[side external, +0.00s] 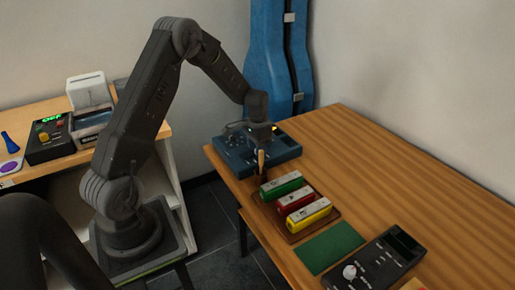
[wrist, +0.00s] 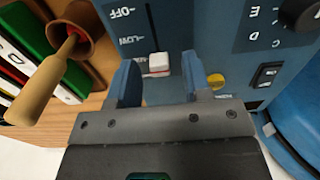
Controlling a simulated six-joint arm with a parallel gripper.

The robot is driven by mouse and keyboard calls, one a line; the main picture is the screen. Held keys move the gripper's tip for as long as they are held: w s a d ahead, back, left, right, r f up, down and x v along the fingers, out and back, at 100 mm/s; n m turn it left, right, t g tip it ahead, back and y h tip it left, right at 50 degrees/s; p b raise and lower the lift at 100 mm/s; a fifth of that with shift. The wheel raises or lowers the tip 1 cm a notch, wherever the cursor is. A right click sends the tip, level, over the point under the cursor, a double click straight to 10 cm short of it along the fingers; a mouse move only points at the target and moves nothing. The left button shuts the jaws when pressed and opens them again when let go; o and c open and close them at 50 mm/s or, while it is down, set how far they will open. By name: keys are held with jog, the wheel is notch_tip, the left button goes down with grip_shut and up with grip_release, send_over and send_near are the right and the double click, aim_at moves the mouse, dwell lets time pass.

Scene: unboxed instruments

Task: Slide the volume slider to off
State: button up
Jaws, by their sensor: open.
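The volume slider has a white knob (wrist: 158,62) on the blue device's (wrist: 190,20) panel. Its dark slot runs up the picture, with OFF marked at the top and LOW below it. The knob sits just below the LOW label, away from OFF. My gripper (wrist: 162,80) is open, with one blue-grey finger on each side of the knob; contact cannot be told. In the side view, my gripper (side external: 255,138) is down over the blue device (side external: 232,155) at the table's far left corner, and the knob cannot be made out.
A brown cup (wrist: 75,30) with a wooden-handled tool (wrist: 40,88) stands close left of the device in the wrist view. Green (side external: 283,184), red and yellow blocks lie nearby on a tray. A blue case (side external: 270,60) stands behind.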

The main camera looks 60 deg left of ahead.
jog(key=shift+f, duration=0.25)
grip_shut()
dwell(0.3)
